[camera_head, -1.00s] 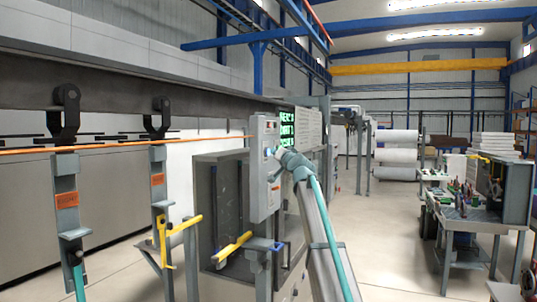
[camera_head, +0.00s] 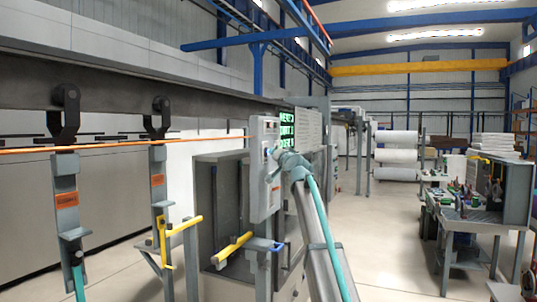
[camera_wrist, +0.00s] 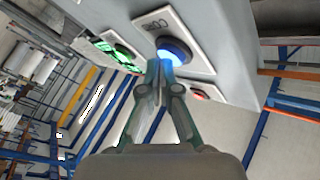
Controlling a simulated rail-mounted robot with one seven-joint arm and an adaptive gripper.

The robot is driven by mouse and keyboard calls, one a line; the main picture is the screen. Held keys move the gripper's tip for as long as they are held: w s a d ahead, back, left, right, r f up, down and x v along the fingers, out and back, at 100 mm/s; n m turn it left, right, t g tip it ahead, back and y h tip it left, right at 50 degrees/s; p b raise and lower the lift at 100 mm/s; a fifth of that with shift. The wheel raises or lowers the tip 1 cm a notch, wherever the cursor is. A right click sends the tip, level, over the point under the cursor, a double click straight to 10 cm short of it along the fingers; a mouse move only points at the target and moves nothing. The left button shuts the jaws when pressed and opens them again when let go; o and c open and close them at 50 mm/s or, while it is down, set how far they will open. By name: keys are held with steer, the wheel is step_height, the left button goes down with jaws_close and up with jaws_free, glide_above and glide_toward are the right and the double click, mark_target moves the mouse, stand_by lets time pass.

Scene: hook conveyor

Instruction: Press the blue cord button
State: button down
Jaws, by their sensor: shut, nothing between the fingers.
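The blue cord button (camera_wrist: 174,50) glows on a white label plate on the grey control box, in the wrist view. My gripper (camera_wrist: 158,68) is shut and empty, its fingertips right at the lower left edge of the button. I cannot tell whether they touch it. In the head view the control box (camera_head: 262,180) stands left of centre on a post, and my gripper (camera_head: 276,154) is at its right side. The button is small there and mostly hidden by my gripper.
Yellow handles (camera_head: 232,248) stick out below the box. An orange cord (camera_head: 120,146) runs left past hanging hooks (camera_head: 66,195). A cluttered workbench (camera_head: 470,215) stands right.

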steer(key=shift+w+a, duration=0.1)
steer(key=shift+a, duration=0.1)
stand_by(0.5)
steer(key=shift+d, duration=0.1)
steer(key=shift+s+d+b, duration=0.4)
steer(key=shift+d+b, duration=0.2)
steer(key=shift+b, duration=0.05)
steer(key=shift+d, duration=0.1)
steer(key=s+d+b, duration=0.1)
steer(key=d, duration=0.1)
steer(key=s+d+b, duration=0.1)
steer(key=d, duration=0.1)
steer(key=shift+s+d+b, duration=0.1)
steer(key=shift+s+b, duration=0.1)
steer(key=shift+b, duration=0.15)
stand_by(0.5)
